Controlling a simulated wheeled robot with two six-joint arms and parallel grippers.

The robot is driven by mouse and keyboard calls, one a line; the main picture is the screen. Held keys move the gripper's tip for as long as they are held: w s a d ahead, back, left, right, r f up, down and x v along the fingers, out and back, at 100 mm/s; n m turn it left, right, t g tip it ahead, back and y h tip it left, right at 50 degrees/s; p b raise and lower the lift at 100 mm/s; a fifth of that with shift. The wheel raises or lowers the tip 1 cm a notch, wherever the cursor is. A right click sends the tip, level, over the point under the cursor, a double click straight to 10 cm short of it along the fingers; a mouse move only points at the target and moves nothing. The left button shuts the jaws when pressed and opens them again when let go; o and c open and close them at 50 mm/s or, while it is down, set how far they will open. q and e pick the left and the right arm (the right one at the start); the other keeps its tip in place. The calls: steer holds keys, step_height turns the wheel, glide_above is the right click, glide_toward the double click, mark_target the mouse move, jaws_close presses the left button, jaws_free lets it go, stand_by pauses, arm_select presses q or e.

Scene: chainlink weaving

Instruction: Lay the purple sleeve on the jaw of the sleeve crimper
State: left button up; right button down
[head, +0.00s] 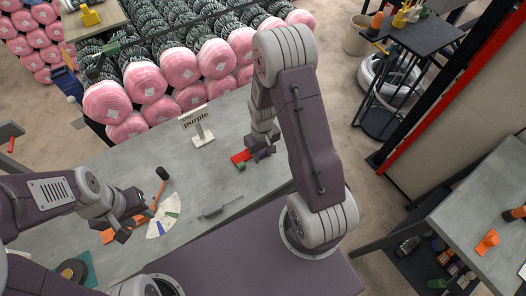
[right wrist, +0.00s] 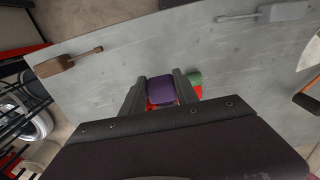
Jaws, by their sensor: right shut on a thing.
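The purple sleeve (right wrist: 161,90) is between the two fingers of my right gripper (right wrist: 160,92), which is shut on it. In the head view the sleeve (head: 263,155) shows under my right gripper (head: 260,146), over the table's far right part. A red piece (head: 240,157) and a small green piece (head: 241,167) lie just beside it. In the wrist view red shows close below the sleeve; I cannot tell whether they touch. My left gripper (head: 131,229) looks open, near orange-handled tools (head: 108,236). I cannot clearly pick out the crimper's jaw.
A sign reading "purple" (head: 196,121) stands at the table's far side. A fan of colour cards (head: 163,216) and a grey hand tool (head: 220,208) lie nearer me. A black-headed tool with an orange handle (head: 159,191) lies left. The grey table (head: 215,180) is bare between them.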

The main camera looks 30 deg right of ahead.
mark_target(262, 170)
steer(key=shift+a+r, duration=0.1)
steer(key=shift+a, duration=0.25)
arm_select(q)
steer(key=shift+s+a+r, duration=0.1)
steer(key=shift+s+a, duration=0.05)
steer(key=shift+a, duration=0.1)
arm_select(e)
steer(key=shift+d, duration=0.1)
arm_select(q)
steer(key=shift+d, duration=0.1)
arm_select(e)
steer(key=shift+d, duration=0.1)
